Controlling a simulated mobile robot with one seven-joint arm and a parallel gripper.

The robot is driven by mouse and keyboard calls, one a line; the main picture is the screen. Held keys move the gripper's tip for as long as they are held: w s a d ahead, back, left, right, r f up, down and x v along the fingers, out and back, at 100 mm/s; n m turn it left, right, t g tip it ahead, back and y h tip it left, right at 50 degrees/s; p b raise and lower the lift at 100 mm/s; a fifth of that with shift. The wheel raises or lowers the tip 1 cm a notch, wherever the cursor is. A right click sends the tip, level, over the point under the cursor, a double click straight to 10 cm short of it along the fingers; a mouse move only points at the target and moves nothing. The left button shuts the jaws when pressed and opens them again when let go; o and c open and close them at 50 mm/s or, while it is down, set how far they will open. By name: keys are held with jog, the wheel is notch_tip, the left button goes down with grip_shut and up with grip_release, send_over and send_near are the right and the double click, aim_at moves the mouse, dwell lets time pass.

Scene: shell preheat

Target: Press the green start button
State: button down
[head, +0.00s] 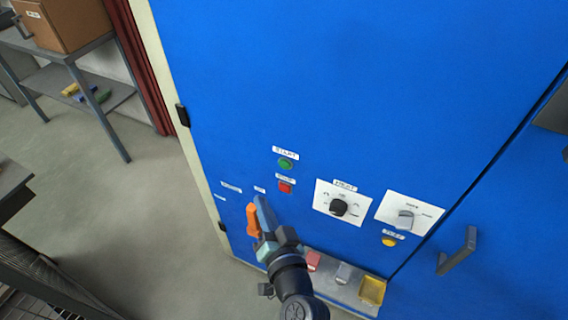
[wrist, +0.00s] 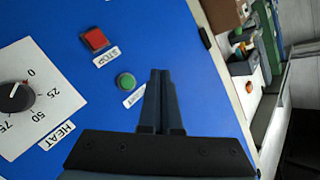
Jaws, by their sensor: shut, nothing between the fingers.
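The green round start button (head: 285,163) is on the blue panel (head: 330,80), with a START label (head: 285,152) above it. It also shows in the wrist view (wrist: 126,82), uncovered, left of my fingertips. The red stop button (head: 285,187) sits just below it; in the wrist view it is square (wrist: 95,40). My gripper (head: 260,199) is shut and empty, its tips below and left of the green button in the head view. In the wrist view, the closed fingers (wrist: 160,74) are beside the button, not over it. Their distance from the panel is hard to tell.
An orange switch handle (head: 252,220) is right beside my gripper. A black heat dial (head: 338,207), a grey selector knob (head: 405,219) and a yellow button (head: 389,241) are to the right. Open floor lies left.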

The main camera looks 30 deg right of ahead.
aim_at(279, 163)
jog(key=w+d+b, duration=0.2)
jog(key=w+d, duration=0.3)
jog(key=d, duration=0.1)
jog(key=shift+d+b, duration=0.15)
jog(key=shift+b, duration=0.15)
jog(key=shift+w+d, duration=0.1)
dwell(1.8)
jog(key=shift+w+d+b, duration=0.2)
jog(key=shift+d+b, duration=0.05)
jog(key=shift+b, duration=0.15)
jog(key=shift+w+d+b, duration=0.25)
jog(key=shift+d+b, duration=0.05)
jog(key=shift+d, duration=0.05)
dwell(0.6)
dwell(0.4)
jog(key=shift+s+a, duration=0.55)
jog(key=shift+a, duration=0.15)
